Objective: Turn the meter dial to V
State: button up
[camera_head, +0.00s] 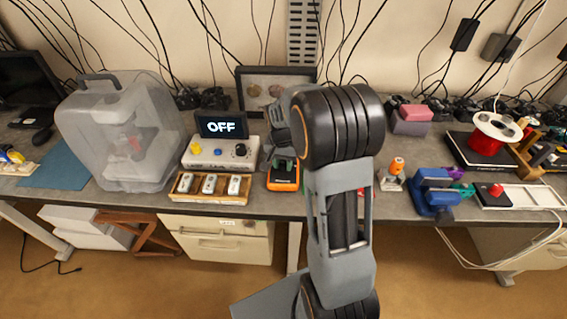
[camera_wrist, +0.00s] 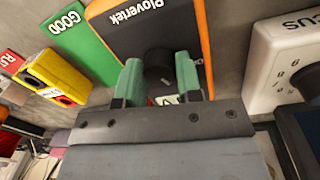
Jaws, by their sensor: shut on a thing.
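The meter (camera_head: 284,182) is orange with a black face and lies on the bench in front of my arm. In the wrist view the meter (camera_wrist: 150,20) shows the name Plovertek, and its round black dial (camera_wrist: 158,58) sits between my green fingertips. My gripper (camera_wrist: 158,82) is shut on the dial; in the head view my gripper (camera_head: 283,163) is just over the meter. Most of the dial's markings and its pointer are hidden by the fingers, so I cannot tell its setting.
Left of the meter stands a white box (camera_head: 205,150) with a knob and a screen (camera_head: 220,125) reading OFF. A wooden tray (camera_head: 209,197) sits before it. In the wrist view a green GOOD card (camera_wrist: 90,45) and a yellow block (camera_wrist: 53,78) lie left of the meter.

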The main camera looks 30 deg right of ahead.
aim_at(281, 163)
dwell(0.4)
jog(key=o, duration=0.9)
jog(key=shift+o, duration=0.2)
notch_tip(281, 163, up, 14)
jog(key=shift+w+a, duration=0.25)
jog(key=shift+a, duration=0.1)
jog(key=shift+f, duration=0.1)
jog(key=s+a+f+n+t, duration=0.1)
jog(key=s+a+n, duration=0.3)
jog(key=s, duration=0.4)
jog(key=s+a+f+n+t, duration=0.2)
jog(key=s+a+n+t, duration=0.1)
jog(key=s, duration=0.5)
jog(key=shift+s+a+n, duration=0.3)
jog(key=shift+a+n, duration=0.2)
jog(key=shift+a, duration=0.3)
